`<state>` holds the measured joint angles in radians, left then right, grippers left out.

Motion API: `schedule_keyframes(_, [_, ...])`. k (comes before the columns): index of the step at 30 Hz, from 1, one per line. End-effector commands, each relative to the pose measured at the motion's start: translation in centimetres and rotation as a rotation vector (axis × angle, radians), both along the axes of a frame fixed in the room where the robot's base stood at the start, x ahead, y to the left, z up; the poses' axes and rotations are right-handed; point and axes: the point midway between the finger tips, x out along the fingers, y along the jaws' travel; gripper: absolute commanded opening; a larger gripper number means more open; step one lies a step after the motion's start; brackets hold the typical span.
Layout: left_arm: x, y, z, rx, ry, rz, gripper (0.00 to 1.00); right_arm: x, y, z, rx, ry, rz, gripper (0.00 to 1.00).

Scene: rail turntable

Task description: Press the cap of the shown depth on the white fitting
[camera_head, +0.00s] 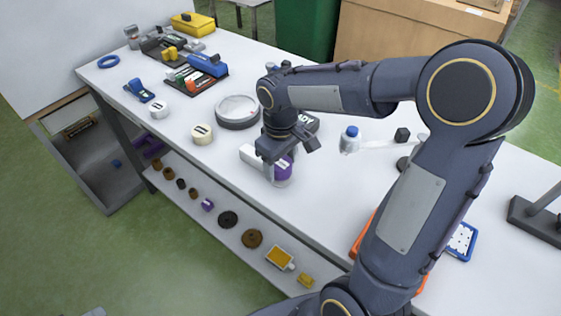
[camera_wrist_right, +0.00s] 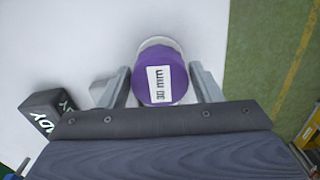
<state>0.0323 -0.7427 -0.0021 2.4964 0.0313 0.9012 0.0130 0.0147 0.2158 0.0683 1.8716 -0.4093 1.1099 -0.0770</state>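My right gripper (camera_head: 285,156) is over the front edge part of the white bench. The purple cap also shows in the head view (camera_head: 287,166), partly covered by the gripper. A pale round part (camera_wrist_right: 158,42) shows just behind the cap in the wrist view. It may be the white fitting, but whether the cap touches it I cannot tell. My left gripper is out of view.
A black block lettered "READY" (camera_wrist_right: 45,115) stands beside the gripper. Trays with tools are at the far left. A lower shelf (camera_head: 222,208) holds several small parts.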

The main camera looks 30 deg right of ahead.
Motion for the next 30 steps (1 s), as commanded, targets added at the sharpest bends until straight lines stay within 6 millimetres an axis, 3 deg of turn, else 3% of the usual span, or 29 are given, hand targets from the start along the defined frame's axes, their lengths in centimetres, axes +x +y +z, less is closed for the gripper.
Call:
schedule_keyframes(1, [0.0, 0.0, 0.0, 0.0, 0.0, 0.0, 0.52, 0.0, 0.0, 0.0, 0.0, 0.0, 0.0, 0.65])
schedule_keyframes(3, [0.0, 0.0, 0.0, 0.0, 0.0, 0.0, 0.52, 0.0, 0.0, 0.0, 0.0, 0.0, 0.0, 0.74])
schedule_keyframes(13, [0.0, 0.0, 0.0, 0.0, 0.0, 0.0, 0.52, 0.1, 0.0, 0.4, 0.0, -0.002, -0.001, 0.75])
schedule_keyframes(24, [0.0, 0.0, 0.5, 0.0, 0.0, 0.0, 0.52, 0.1, 0.0, 6.2, 0.0, -0.004, 0.0, 0.75])
schedule_keyframes(30, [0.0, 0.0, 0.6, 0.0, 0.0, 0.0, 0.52, 0.0, 0.0, 7.7, 0.0, -0.001, 0.0, 0.75])
